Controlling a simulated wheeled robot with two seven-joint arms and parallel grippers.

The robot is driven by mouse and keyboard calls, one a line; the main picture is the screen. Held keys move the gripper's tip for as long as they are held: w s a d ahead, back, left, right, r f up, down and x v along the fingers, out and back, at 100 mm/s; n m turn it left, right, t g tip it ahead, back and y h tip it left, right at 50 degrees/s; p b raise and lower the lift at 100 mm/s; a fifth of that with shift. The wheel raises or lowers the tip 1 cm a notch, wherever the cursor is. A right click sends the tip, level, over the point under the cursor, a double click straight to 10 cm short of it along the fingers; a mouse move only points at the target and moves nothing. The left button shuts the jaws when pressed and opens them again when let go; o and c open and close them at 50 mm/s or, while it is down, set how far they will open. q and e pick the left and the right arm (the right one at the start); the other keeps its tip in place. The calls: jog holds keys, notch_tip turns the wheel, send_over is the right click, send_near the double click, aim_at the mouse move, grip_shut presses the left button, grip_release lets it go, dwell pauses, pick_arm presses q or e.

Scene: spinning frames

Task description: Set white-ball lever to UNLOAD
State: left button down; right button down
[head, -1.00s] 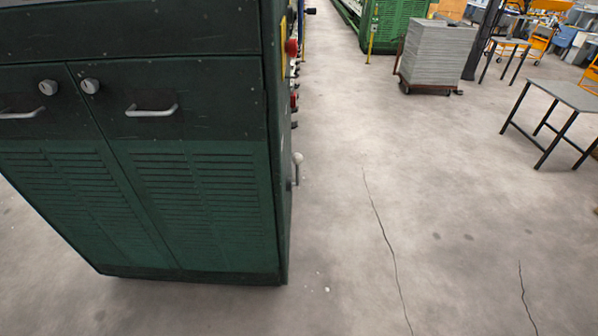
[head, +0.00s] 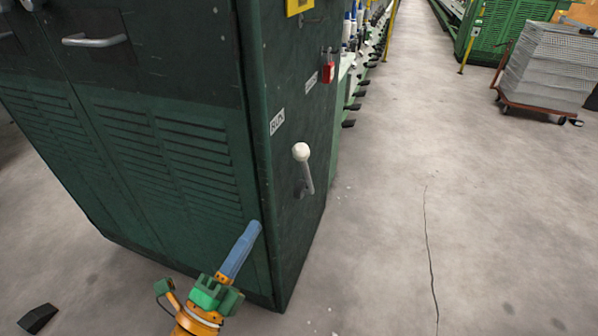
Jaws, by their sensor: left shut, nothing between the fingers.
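The white-ball lever (head: 303,165) is on the side face of the dark green cabinet (head: 180,130). Its white ball is at the top and its grey rod runs down to a pivot on the panel. A white label reading RUN (head: 277,121) is above and left of the ball; another small label (head: 311,83) is higher up, its text too small to read. My left gripper (head: 256,226) is shut and empty, its blue fingers in front of the cabinet's near corner, below and left of the lever and apart from it. My right gripper is not in view.
A red padlock-like part (head: 328,72) hangs higher on the side panel. Machine parts (head: 358,60) stick out along the row behind. Open concrete floor (head: 400,220) lies right of the cabinet. A loaded cart (head: 545,70) stands at the far right.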

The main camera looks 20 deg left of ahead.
pick_arm(q)
jog(key=p, duration=0.4)
send_near(297, 158)
jog(key=x, duration=0.5)
jog(key=shift+w+r, duration=0.15)
jog(key=shift+w, duration=0.15)
jog(key=shift+w+d+r, duration=0.15)
jog(key=shift+w, duration=0.45)
